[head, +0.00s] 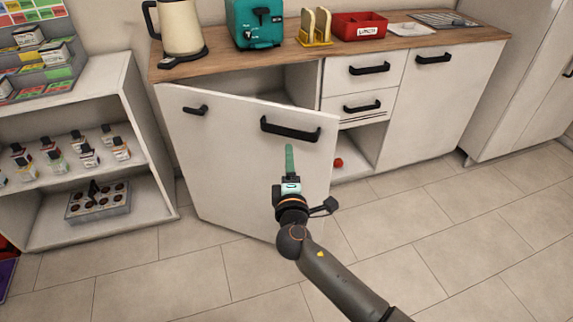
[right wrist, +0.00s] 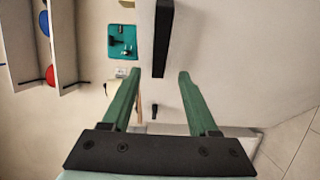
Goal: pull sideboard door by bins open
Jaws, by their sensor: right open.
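The white sideboard door (head: 235,160) stands partly open in the head view. Its right edge is swung out from the cabinet, and a dark gap shows above it. My right gripper (head: 289,147) is just below the bar handle, in front of the door. In the right wrist view its two green fingers (right wrist: 159,73) are apart and empty, with the black handle (right wrist: 163,38) just beyond the tips. My left gripper is out of view.
The worktop (head: 215,65) holds a kettle (head: 180,28), a teal appliance (head: 254,23), a yellow rack and a red box (head: 359,25). An open shelf (head: 80,165) with bottles stands close at left. Tiled floor in front is clear.

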